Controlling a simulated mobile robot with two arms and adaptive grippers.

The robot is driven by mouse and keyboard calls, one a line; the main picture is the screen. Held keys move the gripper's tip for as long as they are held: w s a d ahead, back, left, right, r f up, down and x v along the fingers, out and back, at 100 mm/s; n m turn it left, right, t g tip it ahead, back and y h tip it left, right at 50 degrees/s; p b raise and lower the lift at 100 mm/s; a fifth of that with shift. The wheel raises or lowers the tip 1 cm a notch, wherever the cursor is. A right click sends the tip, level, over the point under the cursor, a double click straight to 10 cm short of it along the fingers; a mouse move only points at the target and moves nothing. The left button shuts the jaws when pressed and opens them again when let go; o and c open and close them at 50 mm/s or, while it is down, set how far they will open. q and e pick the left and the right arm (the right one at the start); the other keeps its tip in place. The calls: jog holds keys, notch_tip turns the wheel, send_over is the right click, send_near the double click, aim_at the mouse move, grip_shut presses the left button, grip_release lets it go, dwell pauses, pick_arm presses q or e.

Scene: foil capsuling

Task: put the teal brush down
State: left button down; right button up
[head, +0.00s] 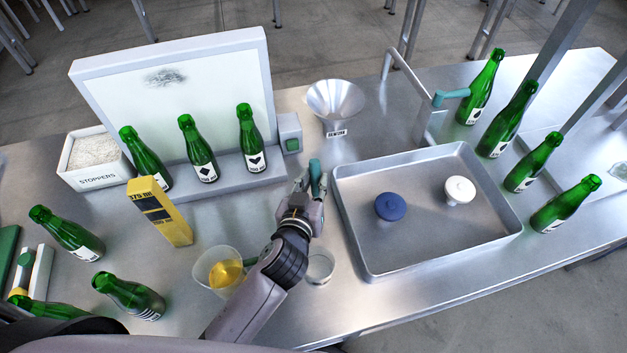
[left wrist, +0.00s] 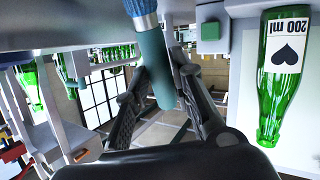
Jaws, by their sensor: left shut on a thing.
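The teal brush (head: 315,176) is in my left gripper (head: 312,192), just outside the left edge of the metal tray. In the left wrist view the brush's teal handle (left wrist: 154,60) runs between the two fingers (left wrist: 160,85), with a blue part (left wrist: 140,7) at the top of the picture. The left gripper is shut on the handle. I cannot tell from the head view whether the brush touches the table. My right gripper is not in view.
The metal tray (head: 440,253) holds a blue knobbed piece (head: 390,206) and a white one (head: 459,190). A funnel (head: 335,103) stands behind, a glass (head: 319,267) and a beaker of yellow liquid (head: 218,270) in front. Green bottles (head: 201,150) stand at a lit panel (head: 180,95).

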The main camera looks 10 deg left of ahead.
pick_arm(q)
jog(key=shift+f, duration=0.2)
jog(key=c, duration=1.8)
grip_release()
jog(key=o, duration=0.4)
jog(key=shift+r, duration=0.1)
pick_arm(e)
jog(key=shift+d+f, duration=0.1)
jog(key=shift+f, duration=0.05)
